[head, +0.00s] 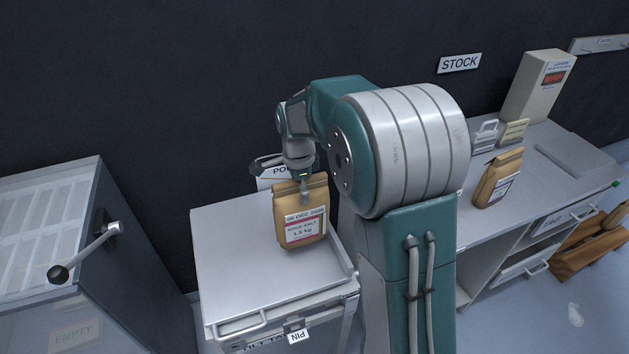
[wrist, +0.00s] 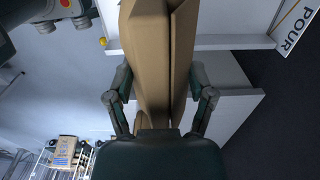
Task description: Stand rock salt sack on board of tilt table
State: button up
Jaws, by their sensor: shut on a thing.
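The rock salt sack (head: 302,215) is a brown paper bag with a white and red label, upright over the right part of the tilt table's board (head: 235,255). My gripper (head: 303,185) is shut on the sack's top from above. In the wrist view the sack (wrist: 150,60) fills the middle between the two fingers of my gripper (wrist: 160,105). The board looks flat and otherwise bare. I cannot tell for sure whether the sack's base touches the board.
A second brown sack (head: 498,178) stands on the bench to the right, under the STOCK sign (head: 459,63). A tall box (head: 538,85) stands behind it. A dark cabinet with a lever handle (head: 85,252) is at the left. A POUR sign (head: 277,178) is behind my gripper.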

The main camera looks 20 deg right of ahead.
aim_at(297, 225)
jog(key=shift+w+a+f, duration=0.5)
jog(key=shift+a+f, duration=0.2)
jog(key=shift+f, duration=0.2)
jog(key=shift+w+a+f, duration=0.15)
jog(key=shift+f, duration=1.7)
jog(key=o, duration=1.3)
jog(key=shift+f, duration=0.1)
